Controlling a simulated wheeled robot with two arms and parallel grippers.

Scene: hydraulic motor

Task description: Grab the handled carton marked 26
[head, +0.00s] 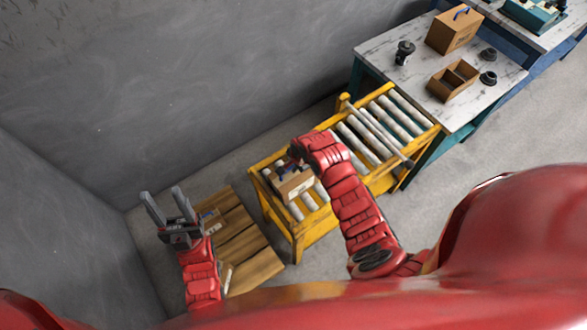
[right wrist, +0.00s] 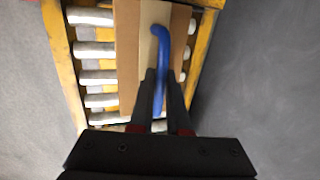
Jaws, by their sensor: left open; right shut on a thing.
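A cardboard carton (head: 293,188) with a blue handle sits on the near left end of a yellow roller conveyor in the head view; its marking is too small to read. In the right wrist view the carton's top (right wrist: 132,60) and its blue handle (right wrist: 160,45) show between the fingers. My right gripper (right wrist: 162,75) is shut on the blue handle; in the head view my right arm mostly hides it. My left gripper (head: 165,205) is open and empty, raised over the floor by a wooden pallet at the left.
The yellow roller conveyor (head: 293,238) runs up to a marble-topped table (head: 420,68). On the table stand another blue-handled carton (head: 455,30), an open divided box (head: 453,82) and several dark parts. A wooden pallet (head: 245,255) lies on the floor. Grey walls enclose the left.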

